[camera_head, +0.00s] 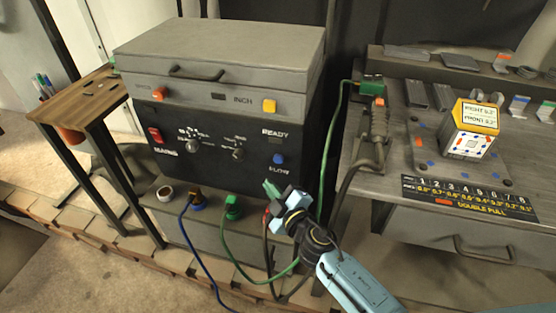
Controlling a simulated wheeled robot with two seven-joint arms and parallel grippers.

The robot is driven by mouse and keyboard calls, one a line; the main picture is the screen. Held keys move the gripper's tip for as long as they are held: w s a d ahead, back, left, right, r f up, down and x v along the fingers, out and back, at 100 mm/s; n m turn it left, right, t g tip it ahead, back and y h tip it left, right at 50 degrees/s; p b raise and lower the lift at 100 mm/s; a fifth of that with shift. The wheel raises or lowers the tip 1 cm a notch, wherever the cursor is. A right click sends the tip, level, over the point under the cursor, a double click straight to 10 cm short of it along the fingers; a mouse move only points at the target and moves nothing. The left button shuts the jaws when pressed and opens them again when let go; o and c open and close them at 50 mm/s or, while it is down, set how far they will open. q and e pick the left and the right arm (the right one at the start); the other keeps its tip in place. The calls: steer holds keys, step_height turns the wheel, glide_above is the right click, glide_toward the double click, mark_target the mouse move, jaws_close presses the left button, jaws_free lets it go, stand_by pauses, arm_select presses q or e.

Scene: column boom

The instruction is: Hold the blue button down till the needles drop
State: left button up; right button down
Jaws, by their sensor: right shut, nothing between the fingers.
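The blue button (279,159) is on the right side of the dark front panel (215,140) of a grey machine, below the word READY and above a small white label. It is in full view, and I cannot tell whether it is pressed in. My right gripper (272,189) comes in from the lower right, shut and empty. Its tips are just below the blue button in the picture, apart from it. No needles can be made out in this view. My left gripper is not in view.
A bench (380,185) with a yellow-white box (470,130) stands right; a wooden side table (75,97) stands left.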

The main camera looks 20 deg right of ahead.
mark_target(274, 160)
steer(key=w+d, duration=0.3)
steer(key=w, duration=0.2)
steer(key=shift+d, duration=0.2)
stand_by(2.0)
steer(key=shift+w+d, duration=0.2)
steer(key=shift+w, duration=0.15)
steer(key=shift+w+d+b, duration=0.35)
steer(key=shift+w, duration=0.05)
stand_by(2.2)
stand_by(1.2)
steer(key=shift+s+a, duration=0.6)
steer(key=shift+s, duration=0.25)
